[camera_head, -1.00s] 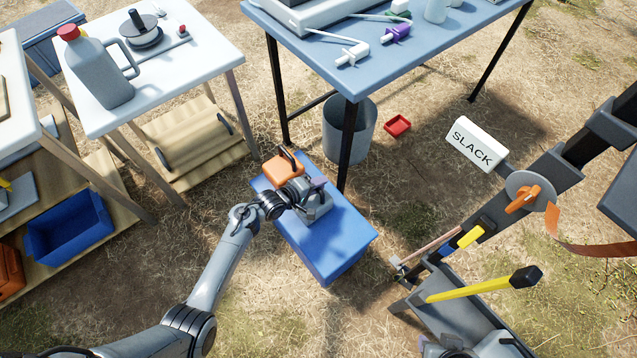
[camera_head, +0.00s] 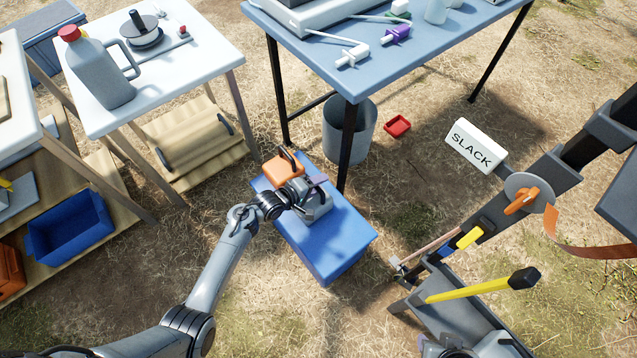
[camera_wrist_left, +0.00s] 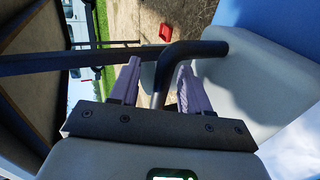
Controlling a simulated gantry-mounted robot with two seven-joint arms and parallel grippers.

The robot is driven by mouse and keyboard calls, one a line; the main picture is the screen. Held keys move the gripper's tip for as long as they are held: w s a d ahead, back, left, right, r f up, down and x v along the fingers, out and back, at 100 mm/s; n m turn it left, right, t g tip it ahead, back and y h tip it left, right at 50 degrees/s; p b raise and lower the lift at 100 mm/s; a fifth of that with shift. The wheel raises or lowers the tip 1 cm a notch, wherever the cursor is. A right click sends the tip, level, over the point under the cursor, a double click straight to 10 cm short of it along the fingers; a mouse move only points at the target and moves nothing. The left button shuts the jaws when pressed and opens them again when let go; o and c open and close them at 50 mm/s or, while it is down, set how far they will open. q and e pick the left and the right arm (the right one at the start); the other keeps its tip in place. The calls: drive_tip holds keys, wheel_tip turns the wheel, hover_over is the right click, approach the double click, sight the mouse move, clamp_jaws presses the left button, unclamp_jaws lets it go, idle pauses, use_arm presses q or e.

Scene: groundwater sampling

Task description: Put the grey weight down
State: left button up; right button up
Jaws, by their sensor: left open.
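The grey weight (camera_head: 318,208) sits on the blue box top (camera_head: 335,245), next to an orange weight (camera_head: 278,172). My left gripper (camera_head: 316,184) is over the grey weight. In the left wrist view, the left gripper (camera_wrist_left: 160,82) is open, with its two purple-grey fingers apart on either side of the weight's dark bent handle (camera_wrist_left: 200,48). The weight's pale grey body (camera_wrist_left: 235,95) shows to the right, against the blue surface. My wrist hides part of the weight in the head view.
A blue-topped table (camera_head: 400,58) stands behind the box, with its dark leg close by. A grey bin (camera_head: 362,130) and a red tray (camera_head: 397,126) are on the ground. The SLACK sign (camera_head: 475,146) and a dark frame stand at right.

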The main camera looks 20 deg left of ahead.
use_arm(q)
drive_tip(key=s+a+r+m+g+y+p, duration=0.1)
drive_tip(key=s+r+m, duration=0.3)
drive_tip(key=s, duration=0.7)
drive_tip(key=s+a+r+m+g+y+p, duration=0.1)
drive_tip(key=s+r+m+g+y+p, duration=0.2)
drive_tip(key=s+r, duration=0.4)
drive_tip(key=s+a+r+m+g+y+p, duration=0.1)
drive_tip(key=s+r+m, duration=0.5)
drive_tip(key=s, duration=0.8)
drive_tip(key=m+g+y+p, duration=0.1)
drive_tip(key=g, duration=0.1)
drive_tip(key=shift+s+a+r+g, duration=0.25)
drive_tip(key=shift+s+a+g, duration=0.05)
drive_tip(key=shift+s+a, duration=0.1)
drive_tip(key=shift+w+r+p, duration=0.1)
drive_tip(key=shift+p, duration=0.25)
